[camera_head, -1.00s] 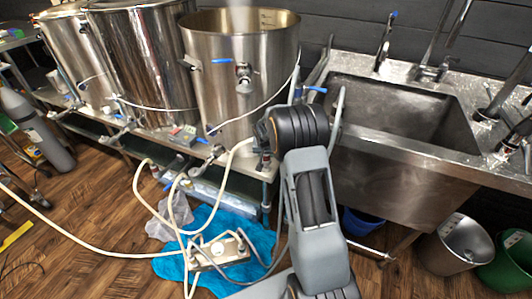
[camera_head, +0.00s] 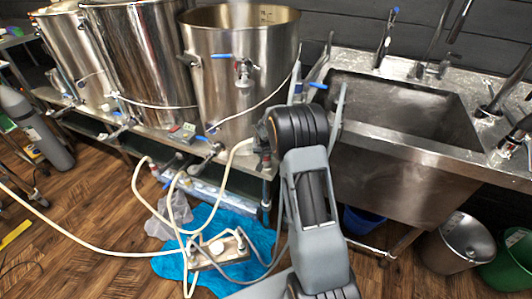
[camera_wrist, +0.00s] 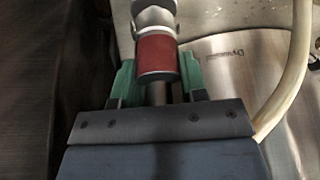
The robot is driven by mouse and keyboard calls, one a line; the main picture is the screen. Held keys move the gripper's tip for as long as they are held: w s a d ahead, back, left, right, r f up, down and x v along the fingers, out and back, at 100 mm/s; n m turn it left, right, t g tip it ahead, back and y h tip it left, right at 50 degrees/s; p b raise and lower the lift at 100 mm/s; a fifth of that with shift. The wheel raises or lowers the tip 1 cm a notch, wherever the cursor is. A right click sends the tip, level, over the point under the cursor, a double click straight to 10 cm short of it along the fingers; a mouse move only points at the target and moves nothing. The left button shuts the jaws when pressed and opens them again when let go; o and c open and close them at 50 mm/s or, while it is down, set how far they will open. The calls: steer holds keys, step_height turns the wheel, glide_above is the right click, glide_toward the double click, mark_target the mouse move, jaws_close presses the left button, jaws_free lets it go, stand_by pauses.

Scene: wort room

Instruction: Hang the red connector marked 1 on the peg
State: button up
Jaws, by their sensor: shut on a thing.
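In the wrist view my gripper (camera_wrist: 157,85) has green fingers on both sides of a red connector (camera_wrist: 157,57) and is shut on it. The connector is a red cylinder with a dark lower rim, below a grey metal fitting (camera_wrist: 155,18). A narrow metal stem (camera_wrist: 158,93) shows between the fingers. No number can be read on the connector. In the head view my arm hides most of the gripper, close to the front of the kettle stand. I cannot make out the peg in either view.
A large steel kettle (camera_head: 225,75) with a blue-handled valve stands behind my arm. A steel sink (camera_head: 410,115) is to the right. Cream hoses (camera_head: 137,190) run across the floor to a pump (camera_head: 215,250) on a blue cloth (camera_head: 190,215). A cream hose (camera_wrist: 290,85) passes close at the right of the gripper.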

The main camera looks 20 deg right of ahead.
steer(key=shift+f+b, duration=0.4)
steer(key=shift+f, duration=0.15)
steer(key=o, duration=1.1)
steer(key=shift+r, duration=0.1)
steer(key=p+v, duration=0.3)
steer(key=v, duration=1)
steer(key=shift+r, duration=0.35)
steer(key=s+a+r+n+g+y+p, duration=0.1)
steer(key=s+a+r+p, duration=0.15)
steer(key=s, duration=0.35)
steer(key=s+a+r+n+g+p, duration=0.2)
steer(key=s+r, duration=0.1)
steer(key=s, duration=0.3)
steer(key=s+a+r+p, duration=0.2)
steer(key=s+r+p, duration=0.2)
steer(key=r, duration=0.3)
steer(key=s+a+r+n+t+p, duration=0.1)
steer(key=s+a+r+p, duration=0.1)
steer(key=s+r+p, duration=0.3)
steer(key=s+a+r+n+t+y+p, duration=0.1)
steer(key=s+r+p, duration=0.4)
steer(key=r, duration=0.6)
steer(key=shift+a+p, duration=0.55)
steer(key=shift+p, duration=0.25)
